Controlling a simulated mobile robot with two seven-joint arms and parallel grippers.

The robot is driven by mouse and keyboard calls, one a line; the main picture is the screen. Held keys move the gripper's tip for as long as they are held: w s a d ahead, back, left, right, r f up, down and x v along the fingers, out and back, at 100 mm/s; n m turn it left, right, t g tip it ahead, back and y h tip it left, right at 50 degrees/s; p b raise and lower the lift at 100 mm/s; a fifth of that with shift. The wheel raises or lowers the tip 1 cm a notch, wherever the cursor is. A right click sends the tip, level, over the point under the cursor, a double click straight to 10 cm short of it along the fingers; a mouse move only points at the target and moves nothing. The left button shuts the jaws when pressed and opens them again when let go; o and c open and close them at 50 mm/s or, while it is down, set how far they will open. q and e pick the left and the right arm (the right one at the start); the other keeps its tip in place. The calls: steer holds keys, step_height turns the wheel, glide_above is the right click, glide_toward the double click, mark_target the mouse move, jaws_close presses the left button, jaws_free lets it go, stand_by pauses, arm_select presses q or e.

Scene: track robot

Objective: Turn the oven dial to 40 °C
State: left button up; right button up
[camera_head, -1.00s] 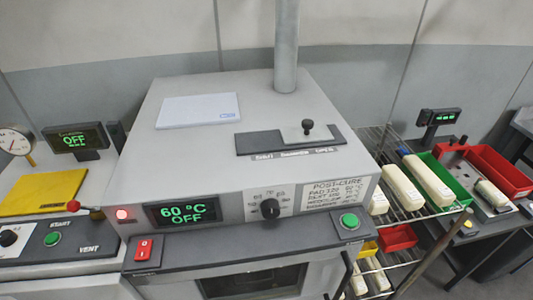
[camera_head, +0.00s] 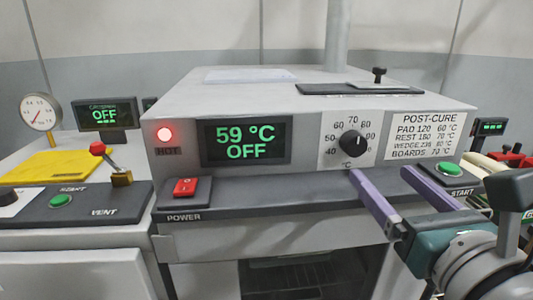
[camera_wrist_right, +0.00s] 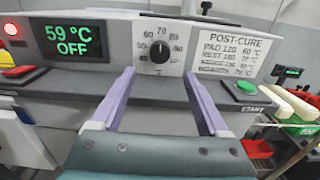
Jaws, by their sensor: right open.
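The oven dial (camera_head: 354,143) is a round black knob on a pale scale plate on the oven's front panel. Its pointer's exact setting is too small to read for certain. The oven display (camera_head: 246,141) reads 59 °C and OFF. My right gripper (camera_head: 380,172) is open and empty, its purple fingers just in front of and below the dial, apart from it. In the right wrist view, the dial (camera_wrist_right: 160,52) stands between and beyond the two fingertips (camera_wrist_right: 158,73). My left gripper is not in view.
A red HOT lamp (camera_head: 165,134) glows left of the display. A red power switch (camera_head: 186,187) and a green start button (camera_head: 450,169) sit on the ledge below. A post-cure label (camera_head: 426,135) is right of the dial. A neighbouring machine's red-knobbed lever (camera_head: 97,148) stands left.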

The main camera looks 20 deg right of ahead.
mark_target(357, 148)
steer(key=p+x, duration=0.1)
steer(key=x, duration=0.7)
steer(key=shift+w+r, duration=0.1)
steer(key=shift+w, duration=0.1)
jaws_close()
stand_by(0.4)
